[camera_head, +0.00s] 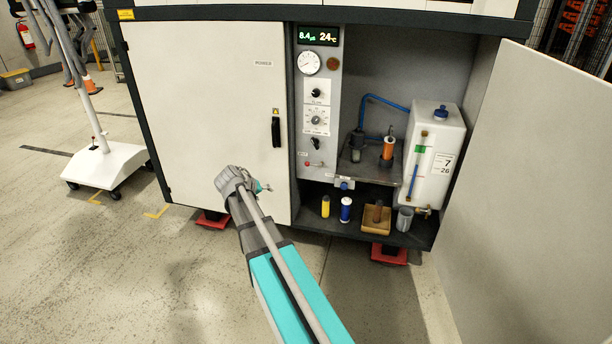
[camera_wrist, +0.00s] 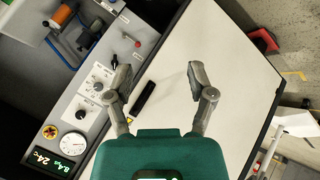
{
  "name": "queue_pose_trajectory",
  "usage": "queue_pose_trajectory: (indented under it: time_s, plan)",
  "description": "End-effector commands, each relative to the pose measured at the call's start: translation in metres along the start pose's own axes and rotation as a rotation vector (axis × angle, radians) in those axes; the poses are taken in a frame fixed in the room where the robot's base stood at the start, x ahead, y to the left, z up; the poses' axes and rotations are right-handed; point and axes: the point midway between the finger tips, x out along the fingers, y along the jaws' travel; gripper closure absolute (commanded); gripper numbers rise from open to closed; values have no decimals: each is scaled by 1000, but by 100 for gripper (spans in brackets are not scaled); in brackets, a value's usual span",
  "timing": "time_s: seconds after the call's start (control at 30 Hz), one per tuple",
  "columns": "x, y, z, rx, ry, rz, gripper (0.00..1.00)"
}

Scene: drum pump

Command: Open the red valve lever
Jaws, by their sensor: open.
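The red valve lever (camera_head: 314,163) is small and sits low on the grey control panel, beside a short white label. It also shows in the wrist view (camera_wrist: 138,44), red-tipped, ahead and to the left of my gripper. My gripper (camera_wrist: 157,76) is open with nothing between its fingers, apart from the lever and in front of the white cabinet door. In the head view only part of my gripper (camera_head: 264,187) shows beyond my wrist, to the left of and lower than the lever.
The control panel (camera_head: 336,85) carries a gauge, knobs and a display. A black door handle (camera_head: 276,132) sticks out left of it. Right of it are an open bay with a white tank (camera_head: 433,150), bottles and a tan tray (camera_head: 376,225). An open door (camera_head: 540,180) stands at right.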

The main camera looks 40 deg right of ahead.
Motion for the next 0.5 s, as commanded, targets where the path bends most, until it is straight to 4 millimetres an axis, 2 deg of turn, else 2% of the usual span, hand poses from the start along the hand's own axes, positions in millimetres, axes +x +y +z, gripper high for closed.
queue_pose_trajectory:
  time_s: [0.03,0.5]
  plan:
    - [22,-5,-4,6,17,23,29]
    - [127,8,-49,26,190,237,29]
